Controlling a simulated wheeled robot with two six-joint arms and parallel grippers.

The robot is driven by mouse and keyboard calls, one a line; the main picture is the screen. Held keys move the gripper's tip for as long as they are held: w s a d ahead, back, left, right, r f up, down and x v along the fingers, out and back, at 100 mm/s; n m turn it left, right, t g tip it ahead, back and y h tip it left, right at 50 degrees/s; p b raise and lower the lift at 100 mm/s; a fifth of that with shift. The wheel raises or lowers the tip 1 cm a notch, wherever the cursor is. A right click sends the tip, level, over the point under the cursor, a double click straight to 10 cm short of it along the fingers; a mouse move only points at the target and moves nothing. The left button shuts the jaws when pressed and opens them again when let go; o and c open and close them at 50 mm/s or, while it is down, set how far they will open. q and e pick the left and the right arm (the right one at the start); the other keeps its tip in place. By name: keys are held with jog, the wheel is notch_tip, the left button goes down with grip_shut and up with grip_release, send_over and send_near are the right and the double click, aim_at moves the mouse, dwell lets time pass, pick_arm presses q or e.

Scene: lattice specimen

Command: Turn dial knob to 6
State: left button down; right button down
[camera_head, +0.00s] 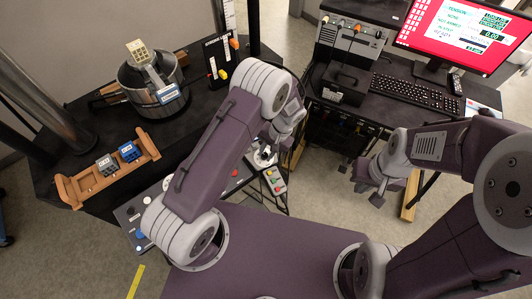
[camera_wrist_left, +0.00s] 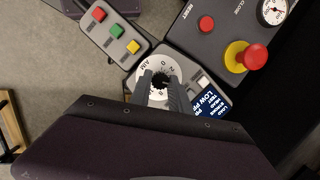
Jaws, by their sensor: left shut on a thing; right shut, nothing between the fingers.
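The dial (camera_wrist_left: 145,72) has a white round face with black marks and digits in the left wrist view. A dark knob (camera_wrist_left: 160,79) sits at its centre. My left gripper (camera_wrist_left: 161,90) is shut on the knob, with one finger on each side. The fingers and my arm hide the lower part of the dial, so I cannot read its setting. In the head view the dial (camera_head: 264,158) is a small pale disc below my left gripper (camera_head: 272,146). My right gripper (camera_head: 378,196) is shut and empty, apart from the dial, over the floor at right.
Close to the dial are a box of coloured buttons (camera_wrist_left: 116,32), a red mushroom button on a yellow ring (camera_wrist_left: 247,56) and a gauge (camera_wrist_left: 273,11). A wooden rack (camera_head: 72,190), a round pot (camera_head: 152,105) and a keyboard (camera_head: 415,93) stand further off.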

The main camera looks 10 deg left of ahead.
pick_arm(q)
jog(key=m, duration=0.2)
jog(key=m+y, duration=0.1)
jog(key=m, duration=0.2)
jog(key=shift+w+d+r+t, duration=0.1)
jog(key=shift+w+d+t, duration=0.05)
jog(key=shift+t, duration=0.15)
dwell(0.4)
jog(key=c, duration=1.2)
grip_release()
jog(key=b+v, duration=0.1)
jog(key=v, duration=0.8)
jog(key=shift+d, duration=0.15)
